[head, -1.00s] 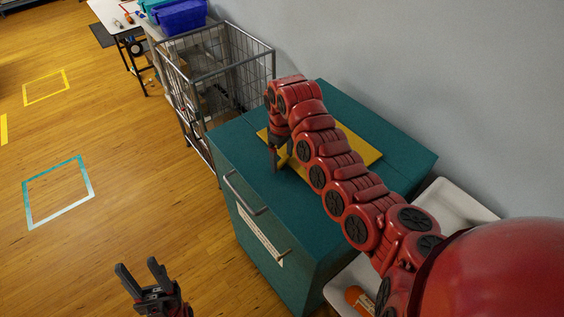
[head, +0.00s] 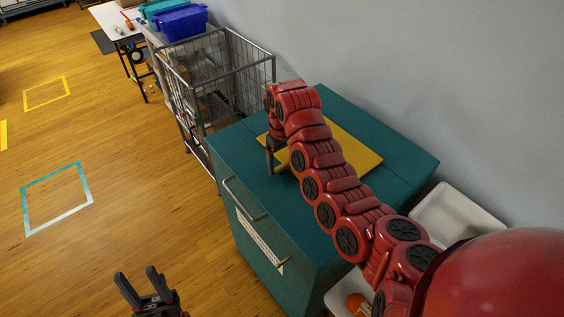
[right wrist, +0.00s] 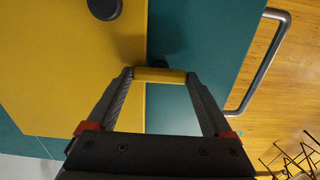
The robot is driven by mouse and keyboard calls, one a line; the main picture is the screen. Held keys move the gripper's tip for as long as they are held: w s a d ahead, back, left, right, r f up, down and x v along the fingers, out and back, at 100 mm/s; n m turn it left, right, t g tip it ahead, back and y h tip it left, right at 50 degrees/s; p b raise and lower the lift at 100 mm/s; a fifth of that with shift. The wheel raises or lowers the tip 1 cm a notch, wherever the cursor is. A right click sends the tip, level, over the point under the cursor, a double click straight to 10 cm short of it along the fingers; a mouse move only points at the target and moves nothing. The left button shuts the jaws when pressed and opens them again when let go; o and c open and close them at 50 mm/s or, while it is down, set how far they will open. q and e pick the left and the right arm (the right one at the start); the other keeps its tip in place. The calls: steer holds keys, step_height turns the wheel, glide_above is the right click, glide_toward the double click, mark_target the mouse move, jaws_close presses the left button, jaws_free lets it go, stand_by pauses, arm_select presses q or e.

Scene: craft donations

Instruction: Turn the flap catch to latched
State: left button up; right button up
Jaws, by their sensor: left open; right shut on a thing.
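The yellow flap (head: 356,152) lies flat on top of the teal cabinet (head: 330,100), partly covered by my right arm. In the right wrist view the flap (right wrist: 60,70) fills the left side, with teal top to its right. The flap catch (right wrist: 160,75) is a small yellow bar between my right fingertips, lying crosswise over the flap's edge. My right gripper (right wrist: 159,78) is shut on it; in the head view this gripper (head: 271,168) points down at the flap's near edge and hides the catch. My left gripper (head: 138,284) is open and empty over the floor.
A dark knob (right wrist: 104,8) stands on the flap. A grey handle (head: 243,202) and a white label (head: 258,240) are on the cabinet's front. A wire cart (head: 215,75) stands behind, a white tray (head: 460,212) at right. The wall is close behind the cabinet.

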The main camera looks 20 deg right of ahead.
mark_target(282, 165)
steer(key=o, duration=1.1)
steer(key=shift+o, duration=0.2)
steer(key=shift+r, duration=0.1)
step_height(282, 165, up, 17)
steer(key=b, duration=0.1)
steer(key=shift+r, duration=0.15)
steer(key=shift+r, duration=0.1)
